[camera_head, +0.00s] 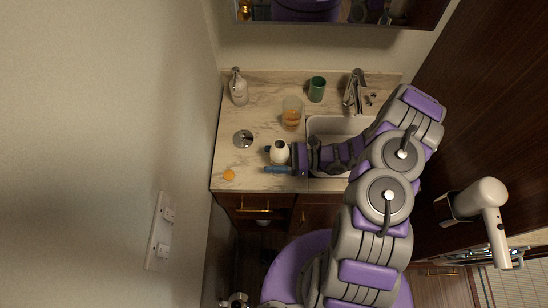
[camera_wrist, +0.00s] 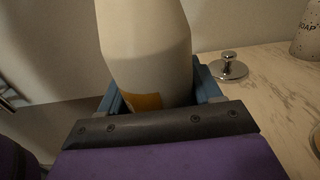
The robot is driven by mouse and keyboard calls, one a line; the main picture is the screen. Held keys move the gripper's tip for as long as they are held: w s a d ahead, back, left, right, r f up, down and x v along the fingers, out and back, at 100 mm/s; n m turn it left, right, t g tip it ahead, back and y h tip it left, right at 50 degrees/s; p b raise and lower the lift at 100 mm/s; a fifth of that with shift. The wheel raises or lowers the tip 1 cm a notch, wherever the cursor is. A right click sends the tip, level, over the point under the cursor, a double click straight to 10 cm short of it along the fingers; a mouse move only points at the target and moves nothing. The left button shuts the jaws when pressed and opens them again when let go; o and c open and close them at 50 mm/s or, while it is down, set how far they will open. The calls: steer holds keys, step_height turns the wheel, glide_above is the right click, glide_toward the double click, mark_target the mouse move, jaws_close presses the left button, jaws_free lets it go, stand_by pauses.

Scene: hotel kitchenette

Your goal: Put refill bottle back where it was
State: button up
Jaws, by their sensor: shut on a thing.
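The refill bottle, a whitish bottle (camera_head: 280,152) with an orange label patch, is between the blue fingers of my gripper (camera_head: 276,160) at the front left of the counter. The wrist view shows the bottle (camera_wrist: 146,50) up close, with my gripper (camera_wrist: 157,88) shut on it. The top of the bottle is cut off in that view, and its lower part is hidden behind the gripper. I cannot tell whether its base touches the counter.
A metal knobbed disc (camera_head: 243,139) lies left of the bottle on the marble counter (camera_head: 262,92). A soap dispenser (camera_head: 239,88), an amber-filled glass (camera_head: 291,112) and a green cup (camera_head: 316,89) stand behind. An orange disc (camera_head: 229,175) lies front left. The sink (camera_head: 338,126) and faucet (camera_head: 355,92) are right.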

steer(key=o, duration=1.2)
steer(key=shift+c, duration=0.2)
steer(key=shift+d, duration=0.15)
steer(key=d+p, duration=0.1)
steer(key=d, duration=1.1)
steer(key=shift+s, duration=0.1)
steer(key=s+a+r+n+g+h, duration=0.35)
steer(key=r+n, duration=0.25)
steer(key=r, duration=0.3)
steer(key=s+a+r+n+g+h, duration=0.3)
steer(key=s+r+n+g+h, duration=0.15)
steer(key=r, duration=0.45)
steer(key=s+d+r+n+t+h, duration=0.3)
steer(key=s+r+n+h, duration=0.1)
steer(key=s, duration=0.4)
steer(key=s+d+r+n+t+h, duration=0.2)
steer(key=s+d+r+n+h, duration=0.1)
steer(key=s, duration=0.5)
step_height(320, 180, up, 2)
steer(key=d+h, duration=0.1)
steer(key=h, duration=0.2)
steer(key=shift+d+r+n+t, duration=0.2)
steer(key=shift+r+n+t, duration=0.05)
steer(key=shift+n+t, duration=0.15)
